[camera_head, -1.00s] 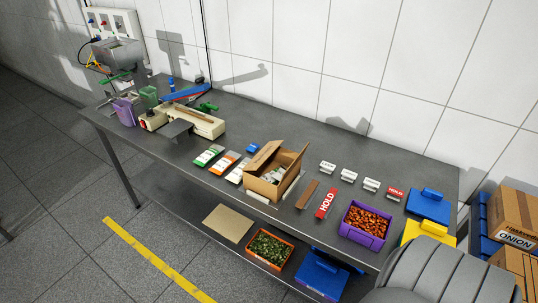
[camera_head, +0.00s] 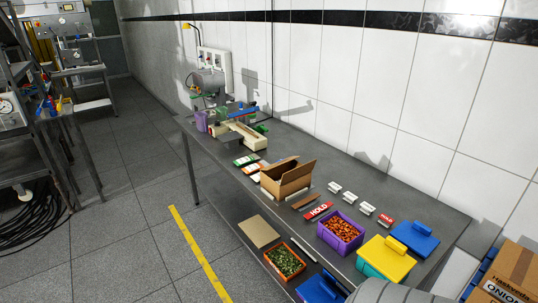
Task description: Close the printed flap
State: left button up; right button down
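An open brown cardboard box (camera_head: 287,186) stands on the grey table in the middle of the view. Flaps stick up around its top, and one rises at the left (camera_head: 276,168). I cannot make out print on any flap, so I cannot tell which one is printed. The inside of the box is mostly hidden. Neither my left nor my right gripper is in view.
Packets (camera_head: 246,161) and a machine (camera_head: 240,135) stand left. Open floor with a yellow line (camera_head: 198,250) lies in front.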

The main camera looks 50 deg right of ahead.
aim_at(280, 163)
jog(key=z, duration=0.6)
jog(key=i, duration=0.5)
jog(key=z, duration=0.45)
